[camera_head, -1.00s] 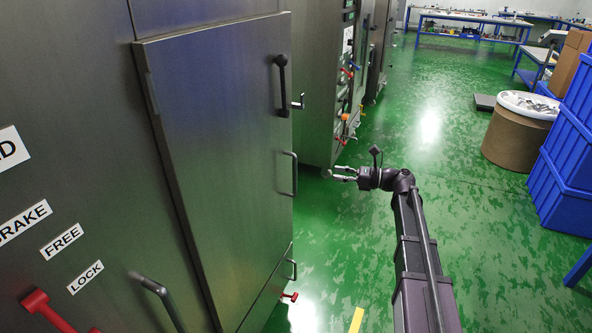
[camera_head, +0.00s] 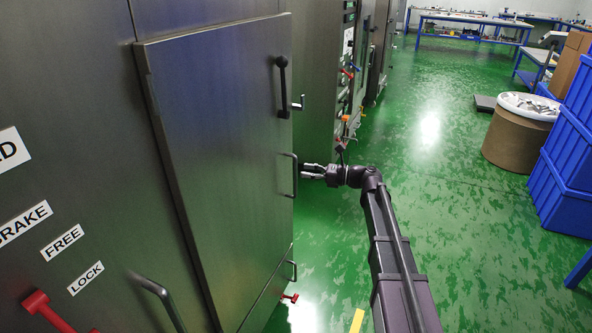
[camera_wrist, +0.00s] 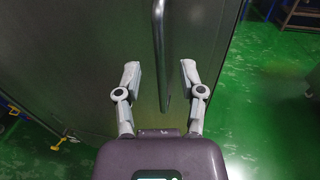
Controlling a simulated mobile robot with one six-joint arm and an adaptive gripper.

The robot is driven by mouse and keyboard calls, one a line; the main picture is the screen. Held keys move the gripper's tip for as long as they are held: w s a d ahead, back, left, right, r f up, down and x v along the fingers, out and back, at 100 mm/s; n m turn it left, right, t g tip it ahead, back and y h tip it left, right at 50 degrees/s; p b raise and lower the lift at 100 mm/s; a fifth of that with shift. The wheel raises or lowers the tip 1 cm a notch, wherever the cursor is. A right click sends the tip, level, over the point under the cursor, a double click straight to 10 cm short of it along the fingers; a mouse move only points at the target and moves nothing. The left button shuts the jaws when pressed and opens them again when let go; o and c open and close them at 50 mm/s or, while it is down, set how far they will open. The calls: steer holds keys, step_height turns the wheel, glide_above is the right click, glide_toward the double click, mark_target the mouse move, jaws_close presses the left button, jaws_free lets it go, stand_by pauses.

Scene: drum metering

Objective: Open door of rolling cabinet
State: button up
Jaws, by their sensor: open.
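The rolling cabinet's door (camera_head: 220,150) is a tall steel panel in the head view, and it looks shut. Its upright handle (camera_head: 295,174) is a metal bar at the right edge of the door. A black latch lever (camera_head: 282,88) sits above it. My gripper (camera_head: 302,171) is right beside the handle. In the wrist view my gripper (camera_wrist: 160,75) is open, with one finger on each side of the handle bar (camera_wrist: 159,55). I see no finger closed on the bar; whether the bar lies fully between the fingertips is hard to tell.
A lower handle (camera_head: 292,270) and a red knob (camera_head: 290,297) are below. Another machine (camera_head: 320,80) stands behind the cabinet. Blue crates (camera_head: 565,170) and a brown drum (camera_head: 514,143) stand at right. The green floor (camera_head: 440,190) between is free.

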steer(key=shift+w+a, duration=0.15)
steer(key=shift+a, duration=0.9)
steer(key=shift+w+a, duration=0.15)
steer(key=shift+a, duration=0.85)
steer(key=shift+d, duration=0.1)
jaws_close()
